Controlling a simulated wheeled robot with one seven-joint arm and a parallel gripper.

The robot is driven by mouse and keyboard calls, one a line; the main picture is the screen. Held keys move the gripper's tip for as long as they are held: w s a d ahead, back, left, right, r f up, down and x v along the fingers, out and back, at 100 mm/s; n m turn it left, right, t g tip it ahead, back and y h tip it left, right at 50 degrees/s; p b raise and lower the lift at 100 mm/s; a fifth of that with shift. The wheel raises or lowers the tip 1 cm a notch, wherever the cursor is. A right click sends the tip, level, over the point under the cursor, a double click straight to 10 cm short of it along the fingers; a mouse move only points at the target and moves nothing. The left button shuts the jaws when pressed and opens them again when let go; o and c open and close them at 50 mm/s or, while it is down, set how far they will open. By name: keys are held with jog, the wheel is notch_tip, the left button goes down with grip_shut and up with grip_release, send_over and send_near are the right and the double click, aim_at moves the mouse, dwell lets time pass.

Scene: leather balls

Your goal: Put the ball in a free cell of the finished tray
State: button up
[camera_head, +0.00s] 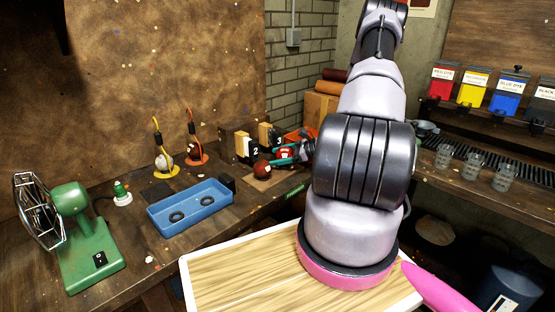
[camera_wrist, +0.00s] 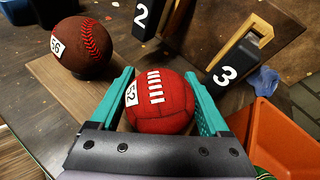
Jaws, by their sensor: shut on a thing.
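My gripper (camera_wrist: 160,80) has its teal fingers shut on a red ball (camera_wrist: 160,112) with white lacing and a "52" label. The red ball also shows in the head view (camera_head: 285,152), at the back of the bench. I cannot tell whether it touches the wooden board below. A brown ball (camera_wrist: 84,46) with red stitching and a "56" label sits on that board (camera_wrist: 60,75), left of my gripper and apart from it. A blue tray (camera_head: 163,227) with two dark rings, both empty, lies on the bench to the left. No label shows which tray is the finished one.
Stands marked 2 (camera_wrist: 142,16) and 3 (camera_wrist: 224,74) rise just behind the held ball. An orange bin (camera_wrist: 285,140) is close on the right. Two balls on hooked stands (camera_head: 164,163) and a green machine (camera_head: 85,240) occupy the bench's left.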

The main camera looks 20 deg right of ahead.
jog(key=shift+f, duration=0.45)
jog(key=shift+f, duration=0.1)
jog(key=o, duration=1.2)
